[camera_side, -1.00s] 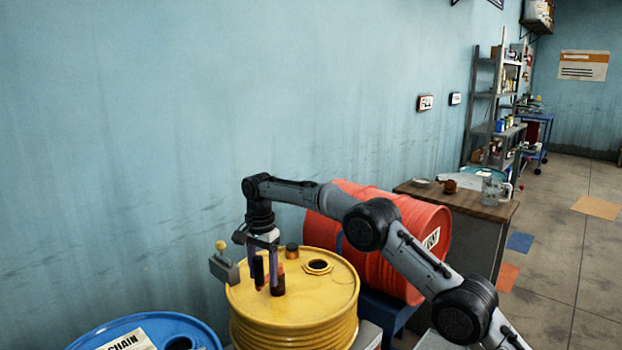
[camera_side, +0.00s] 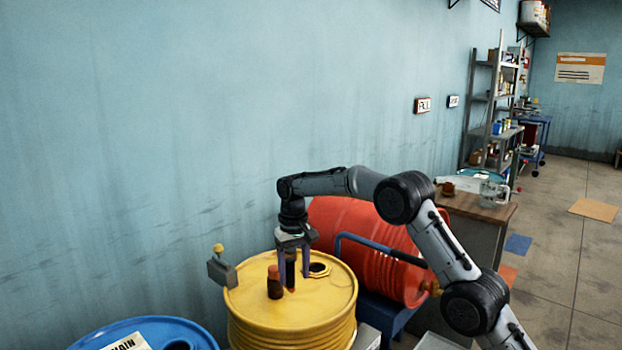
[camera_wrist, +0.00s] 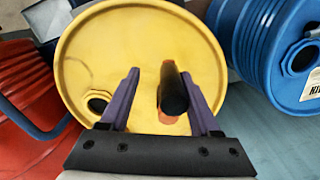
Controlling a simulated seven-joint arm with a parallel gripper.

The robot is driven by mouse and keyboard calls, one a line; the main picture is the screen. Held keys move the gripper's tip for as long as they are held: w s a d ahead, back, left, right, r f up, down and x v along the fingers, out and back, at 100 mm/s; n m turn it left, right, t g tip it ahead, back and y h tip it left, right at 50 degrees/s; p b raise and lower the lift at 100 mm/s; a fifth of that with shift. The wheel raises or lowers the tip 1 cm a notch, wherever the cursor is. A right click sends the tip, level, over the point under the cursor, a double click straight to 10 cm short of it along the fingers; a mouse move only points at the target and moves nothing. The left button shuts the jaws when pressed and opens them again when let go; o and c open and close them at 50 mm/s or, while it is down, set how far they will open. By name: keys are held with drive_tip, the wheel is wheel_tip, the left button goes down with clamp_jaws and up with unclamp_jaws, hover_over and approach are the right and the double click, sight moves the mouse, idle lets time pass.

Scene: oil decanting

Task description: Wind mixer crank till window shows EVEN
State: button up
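No window reading EVEN is legible.
An open bung hole (camera_side: 319,270) is beside the gripper on the lid. A grey box with a yellow knob (camera_side: 222,272) sits at the drum's left edge. A red drum (camera_side: 345,225) lies behind right, a blue drum (camera_side: 100,335) stands front left.

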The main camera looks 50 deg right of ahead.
wheel_tip(320, 180, up, 15)
drive_tip(key=n, duration=0.1)
drive_tip(key=s+a+r+t, duration=0.1)
drive_tip(key=s+r, duration=0.6)
drive_tip(key=r, duration=0.4)
drive_tip(key=shift+a+n+t, duration=0.3)
drive_tip(key=shift+a+t, duration=0.05)
drive_tip(key=shift+t, duration=0.05)
drive_tip(key=shift+s, duration=0.1)
